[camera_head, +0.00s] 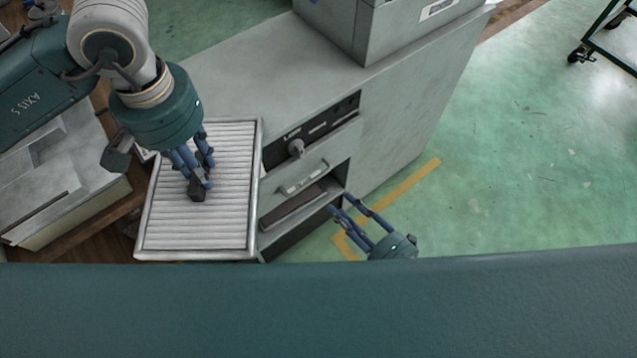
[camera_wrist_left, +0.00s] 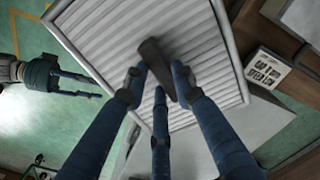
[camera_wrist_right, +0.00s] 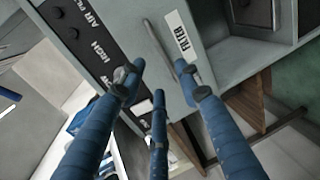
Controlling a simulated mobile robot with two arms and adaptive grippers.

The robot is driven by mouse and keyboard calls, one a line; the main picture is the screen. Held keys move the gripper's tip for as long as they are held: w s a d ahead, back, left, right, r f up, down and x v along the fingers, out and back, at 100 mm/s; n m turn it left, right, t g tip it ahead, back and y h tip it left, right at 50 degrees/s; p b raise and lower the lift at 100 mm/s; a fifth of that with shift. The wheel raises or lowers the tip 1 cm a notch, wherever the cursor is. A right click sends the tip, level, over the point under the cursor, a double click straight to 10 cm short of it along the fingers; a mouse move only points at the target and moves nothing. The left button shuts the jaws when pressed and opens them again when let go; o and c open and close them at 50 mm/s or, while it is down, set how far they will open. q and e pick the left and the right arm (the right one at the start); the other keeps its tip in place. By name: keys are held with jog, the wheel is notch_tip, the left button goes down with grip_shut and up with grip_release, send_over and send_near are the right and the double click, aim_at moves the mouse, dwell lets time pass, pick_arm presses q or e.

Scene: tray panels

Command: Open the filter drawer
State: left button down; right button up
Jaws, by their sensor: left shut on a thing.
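The filter drawer is a grey front with a bar handle (camera_head: 302,178) on the cabinet, below a black control strip. It looks shut. In the right wrist view its handle (camera_wrist_right: 158,45) runs beside a white label (camera_wrist_right: 180,38). My right gripper (camera_head: 342,206) is open and empty, to the right of and below the handle and apart from it; its fingers also show in the right wrist view (camera_wrist_right: 158,78). My left gripper (camera_head: 196,180) is shut on the dark grip (camera_head: 197,192) of a ribbed, white-framed filter panel (camera_head: 230,215). The panel also shows in the left wrist view (camera_wrist_left: 110,35).
The grey cabinet (camera_head: 400,130) has a knob (camera_head: 296,147) above the drawer and an open dark compartment (camera_head: 300,206) below it. A grey box (camera_head: 390,30) stands on top. A pale bench (camera_head: 60,180) is at left. Green floor is clear at right, before a cart (camera_head: 610,40).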

aim_at(314, 180)
jog(key=x, duration=1.1)
jog(key=shift+w+a, duration=0.2)
jog(key=shift+w, duration=0.05)
grip_shut()
